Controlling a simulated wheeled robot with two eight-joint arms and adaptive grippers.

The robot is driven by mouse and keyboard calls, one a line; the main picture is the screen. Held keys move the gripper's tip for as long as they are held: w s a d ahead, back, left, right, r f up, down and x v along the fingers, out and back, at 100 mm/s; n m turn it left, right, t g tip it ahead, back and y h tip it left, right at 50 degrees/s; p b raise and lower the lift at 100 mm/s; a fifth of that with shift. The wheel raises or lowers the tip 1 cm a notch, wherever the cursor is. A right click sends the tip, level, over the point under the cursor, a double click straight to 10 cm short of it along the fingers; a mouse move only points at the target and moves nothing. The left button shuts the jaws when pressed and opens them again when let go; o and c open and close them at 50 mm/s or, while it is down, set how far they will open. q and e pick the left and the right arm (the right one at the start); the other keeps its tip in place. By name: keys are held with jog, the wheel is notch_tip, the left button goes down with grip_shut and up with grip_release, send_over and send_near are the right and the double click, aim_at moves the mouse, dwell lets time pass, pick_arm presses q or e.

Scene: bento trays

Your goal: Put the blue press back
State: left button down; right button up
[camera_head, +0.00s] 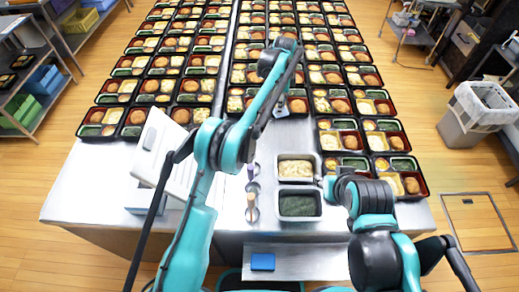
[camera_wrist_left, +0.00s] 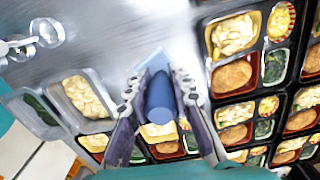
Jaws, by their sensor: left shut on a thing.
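The blue press (camera_wrist_left: 160,97) has a dark blue rounded handle and a paler flat plate (camera_wrist_left: 153,60). My left gripper (camera_wrist_left: 158,100) is shut on the handle, with one finger on each side in the left wrist view. The press is over the table between the food pans and the bento trays; its height is unclear. In the head view my left forearm (camera_head: 262,100) largely hides this gripper. A flat blue block (camera_head: 262,261) lies on the front shelf. My right gripper (camera_head: 329,186) is beside the two pans; its fingers are too small to read.
A pan of pale food (camera_head: 296,169) and a pan of dark green food (camera_head: 299,206) stand at the table's front. Ladles (camera_head: 252,190) lie left of them. Rows of filled bento trays (camera_head: 350,140) cover the back. A white panel (camera_head: 160,150) stands at left.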

pick_arm(q)
jog(key=shift+a+f, duration=0.2)
jog(key=shift+f, duration=0.25)
jog(key=s+a+f+b, duration=0.1)
jog(key=s+a+f, duration=0.1)
jog(key=s, duration=0.1)
jog(key=s+a+f+b, duration=0.1)
jog(key=s+a+f, duration=0.1)
jog(key=s, duration=0.1)
jog(key=s+a+f+b, duration=0.1)
jog(key=s+a+f, duration=0.1)
jog(key=s, duration=0.1)
jog(key=shift+s+a+f, duration=0.25)
jog(key=shift+f+b, duration=0.75)
jog(key=shift+f, duration=1.25)
jog(key=shift+f, duration=0.1)
jog(key=c, duration=1.3)
grip_release()
jog(key=shift+c, duration=0.2)
